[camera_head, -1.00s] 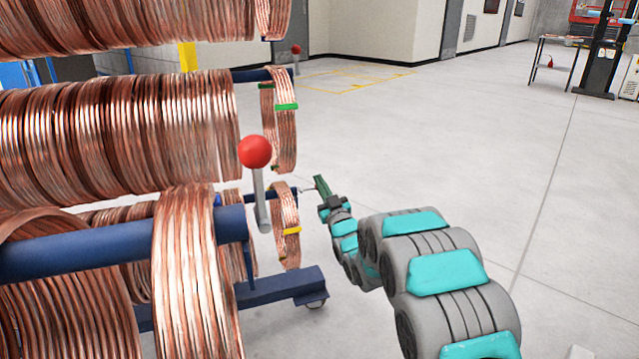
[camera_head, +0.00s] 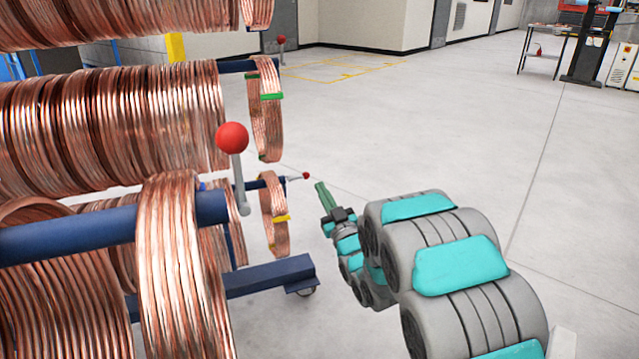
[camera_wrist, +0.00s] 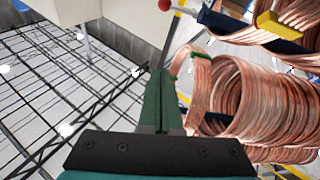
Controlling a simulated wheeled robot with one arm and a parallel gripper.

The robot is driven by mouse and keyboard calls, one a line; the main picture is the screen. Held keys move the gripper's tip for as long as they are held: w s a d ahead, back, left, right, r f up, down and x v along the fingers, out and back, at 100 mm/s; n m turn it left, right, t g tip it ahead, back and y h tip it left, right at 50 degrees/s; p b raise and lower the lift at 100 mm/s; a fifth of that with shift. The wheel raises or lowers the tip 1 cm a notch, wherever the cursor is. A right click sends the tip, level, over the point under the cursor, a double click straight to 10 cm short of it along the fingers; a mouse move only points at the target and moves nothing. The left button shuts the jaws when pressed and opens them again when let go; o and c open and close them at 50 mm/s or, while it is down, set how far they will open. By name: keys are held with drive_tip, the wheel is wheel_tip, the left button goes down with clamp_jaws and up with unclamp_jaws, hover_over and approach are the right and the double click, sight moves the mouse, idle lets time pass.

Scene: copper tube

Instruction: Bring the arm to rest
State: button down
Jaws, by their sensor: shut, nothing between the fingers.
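My gripper (camera_head: 321,191) is at the end of my grey and turquoise arm, right of the copper rack. Its green fingers are together and empty, pointing up and slightly left in the head view. In the wrist view the shut fingers (camera_wrist: 160,98) point up the picture. A small gap of floor separates the fingertips from the red-tipped end of the lower rack bar (camera_head: 305,176). A copper coil with a yellow tag (camera_head: 275,232) hangs on that bar. A coil with green tags (camera_head: 266,125) hangs on the bar above.
The blue rack holds large copper coils (camera_head: 100,125) on the left. A red ball handle (camera_head: 232,138) stands up in front. The rack's wheeled foot (camera_head: 285,272) reaches toward my arm. Open floor (camera_head: 440,130) lies to the right. A small table (camera_head: 545,45) stands far back.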

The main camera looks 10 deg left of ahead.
drive_tip(key=shift+s+f, duration=0.1)
drive_tip(key=shift+s, duration=0.1)
drive_tip(key=d+m+g+h+p, duration=0.2)
drive_tip(key=d+m+g+h, duration=0.15)
drive_tip(key=d+h, duration=0.65)
drive_tip(key=s+d+m+g+h+p, duration=0.15)
drive_tip(key=s+d+g, duration=0.35)
drive_tip(key=s+d, duration=0.6)
drive_tip(key=s+d+r+m+g+p, duration=0.1)
drive_tip(key=s+g, duration=0.4)
drive_tip(key=s, duration=1.5)
drive_tip(key=s+d+r+m+g+p, duration=0.2)
drive_tip(key=s+d+g, duration=0.2)
drive_tip(key=s, duration=1.5)
drive_tip(key=shift+s+m+g+p, duration=0.3)
drive_tip(key=shift+s+g, duration=0.1)
drive_tip(key=shift+g, duration=0.85)
